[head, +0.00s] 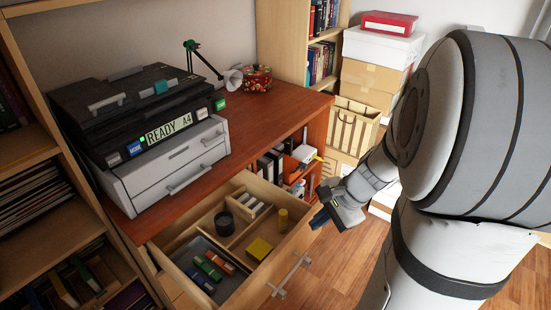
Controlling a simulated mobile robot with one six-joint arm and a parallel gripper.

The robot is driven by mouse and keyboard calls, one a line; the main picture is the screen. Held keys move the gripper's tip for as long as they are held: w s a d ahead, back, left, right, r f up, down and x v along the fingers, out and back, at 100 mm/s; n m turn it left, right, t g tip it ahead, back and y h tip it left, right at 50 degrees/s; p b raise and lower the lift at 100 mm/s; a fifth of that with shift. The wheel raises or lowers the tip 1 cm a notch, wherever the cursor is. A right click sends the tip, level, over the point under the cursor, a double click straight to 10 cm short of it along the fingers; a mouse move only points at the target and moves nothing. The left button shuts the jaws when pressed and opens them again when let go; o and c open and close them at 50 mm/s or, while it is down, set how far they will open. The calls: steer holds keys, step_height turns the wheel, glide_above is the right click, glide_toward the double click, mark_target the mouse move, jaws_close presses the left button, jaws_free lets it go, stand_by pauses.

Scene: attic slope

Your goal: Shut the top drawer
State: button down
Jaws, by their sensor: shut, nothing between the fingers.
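The top drawer (291,248) of the wooden desk (262,136) is pulled well out. Its front panel and grey bar handle (290,274) face the lower right. My gripper (322,217) is shut and empty. In the picture it is just right of the drawer's right front corner; I cannot tell whether it touches the drawer.
Stacked boxes (375,75) stand at the back right. A bookshelf (40,150) borders the left. Wooden floor (345,265) lies open right of the drawer.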

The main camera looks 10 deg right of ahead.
steer(key=w+d+f+m+t+b, duration=0.2)
steer(key=d+f+m+t+b, duration=0.2)
steer(key=d+f+m, duration=1.05)
steer(key=shift+n+y, duration=0.3)
steer(key=shift+n, duration=0.05)
steer(key=shift+w+a+f+b, duration=0.35)
steer(key=shift+w+a+f, duration=0.9)
steer(key=shift+w, duration=0.25)
steer(key=shift+w+a+f+b, duration=0.3)
steer(key=shift+w+a+f, duration=0.95)
steer(key=shift+w, duration=0.25)
steer(key=shift+w+a+f+b, duration=0.35)
steer(key=shift+w+a+f, duration=0.9)
steer(key=shift+w, duration=0.25)
steer(key=shift+r+t, duration=0.1)
steer(key=shift+t, duration=0.2)
